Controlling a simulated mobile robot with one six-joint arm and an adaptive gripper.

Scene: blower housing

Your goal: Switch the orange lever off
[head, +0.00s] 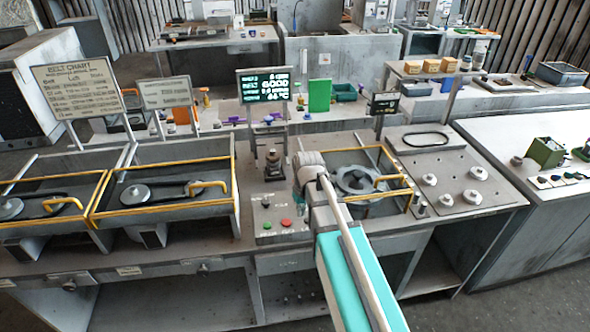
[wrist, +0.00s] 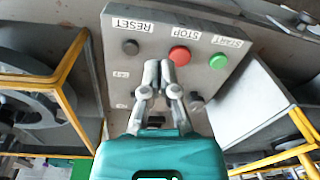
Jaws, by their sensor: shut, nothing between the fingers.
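My gripper (wrist: 160,72) is shut and empty in the wrist view, its two fingertips close together. It is over a grey control panel (wrist: 105,50), with the tips just below the red STOP button (wrist: 180,56) in the picture. The labels appear upside down. In the head view the panel (head: 262,225) is left of my arm, and the wrist hides the fingers. I cannot make out a clear orange lever on the panel; small dark parts beside the fingers are partly covered. Orange-yellow handles (head: 207,187) are on the guard frames.
A black RESET button (wrist: 130,47) and green START button (wrist: 218,61) flank STOP. Yellow-edged guards (wrist: 68,70) stand on both sides of the panel. A status screen (head: 264,86) is behind. A plate with several knobs (head: 450,180) is to the right.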

